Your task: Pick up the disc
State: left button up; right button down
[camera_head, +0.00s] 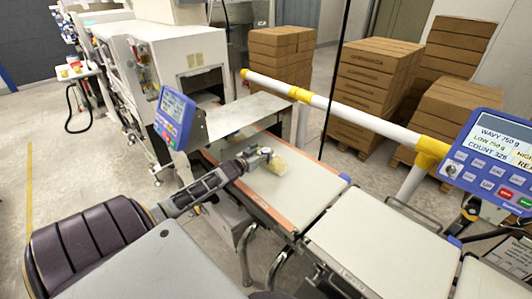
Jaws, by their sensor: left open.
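My left gripper (262,157) reaches in from the left over the checkweigher's belt and is open. A small pale yellow, see-through packet (280,166) lies on the belt right beside the fingers. I cannot tell whether the gripper touches it. I cannot make out a disc for certain; it may be too small or hidden by the gripper. The pale belt section (305,180) with orange edging lies under the gripper. My right gripper is not in view.
A blue display (174,117) stands left of the belt, and a larger blue panel (493,160) stands at the right. A white and yellow rail (340,112) runs along the belt's far side. Stacked cartons (370,85) stand behind. The nearer belt section (375,245) is bare.

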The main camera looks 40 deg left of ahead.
pick_arm(q)
jog(key=shift+w+f, duration=0.2)
jog(key=shift+w, duration=0.35)
jog(key=shift+f, duration=0.15)
